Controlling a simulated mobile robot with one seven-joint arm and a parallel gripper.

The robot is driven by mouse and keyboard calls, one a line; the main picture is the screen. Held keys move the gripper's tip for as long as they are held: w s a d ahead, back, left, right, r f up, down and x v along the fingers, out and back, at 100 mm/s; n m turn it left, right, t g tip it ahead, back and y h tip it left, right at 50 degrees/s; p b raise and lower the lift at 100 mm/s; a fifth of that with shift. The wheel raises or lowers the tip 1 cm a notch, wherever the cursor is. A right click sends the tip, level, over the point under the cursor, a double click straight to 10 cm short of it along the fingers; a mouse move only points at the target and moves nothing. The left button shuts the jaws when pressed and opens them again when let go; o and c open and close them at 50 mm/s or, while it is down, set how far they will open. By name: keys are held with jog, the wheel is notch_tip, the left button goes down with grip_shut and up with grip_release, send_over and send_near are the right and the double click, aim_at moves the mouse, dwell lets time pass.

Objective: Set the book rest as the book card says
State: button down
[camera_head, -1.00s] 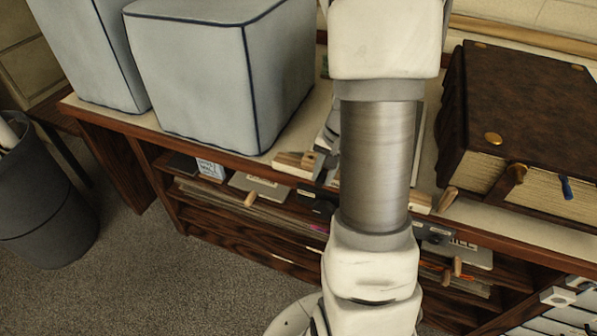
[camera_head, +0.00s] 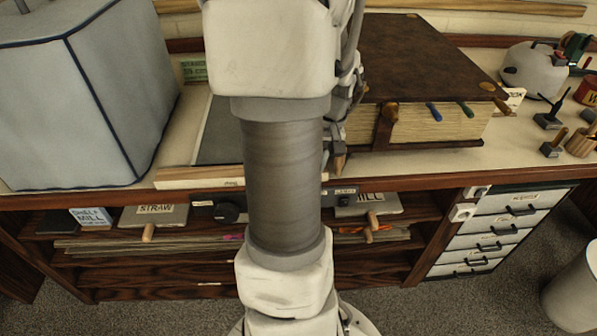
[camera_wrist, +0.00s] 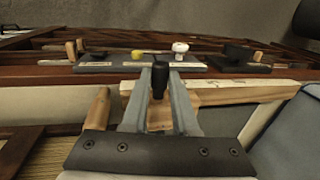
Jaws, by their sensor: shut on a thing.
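My gripper (camera_wrist: 158,85) is shut on a dark, round-topped knob (camera_wrist: 160,72) in the wrist view. A pale wooden block (camera_wrist: 160,116) shows between and below the fingers. I cannot tell for sure that this is part of the book rest. In the head view my arm hides the gripper and what it holds. A card (camera_head: 514,97) ending in "OOK" stands at the right of the big brown book (camera_head: 425,55); its other writing is not readable. The book lies shut on the counter, with a strap and blue and green pegs on its near side.
A pale wooden bar (camera_head: 200,183) lies along the counter (camera_head: 540,155) edge. Below are shelves with labelled boards (camera_head: 155,215) and drawers (camera_head: 500,220). A round handle (camera_wrist: 97,112) stands left of my gripper in the wrist view.

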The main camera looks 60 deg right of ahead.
jog(key=c, duration=0.7)
grip_release()
jog(key=s+r+p, duration=0.1)
jog(key=r, duration=0.4)
jog(key=d+r+p, duration=0.1)
jog(key=r+p, duration=0.1)
jog(key=r, duration=0.4)
jog(key=s+d+r+p, duration=0.1)
jog(key=r+p, duration=0.1)
jog(key=r, duration=0.4)
jog(key=shift+s, duration=0.35)
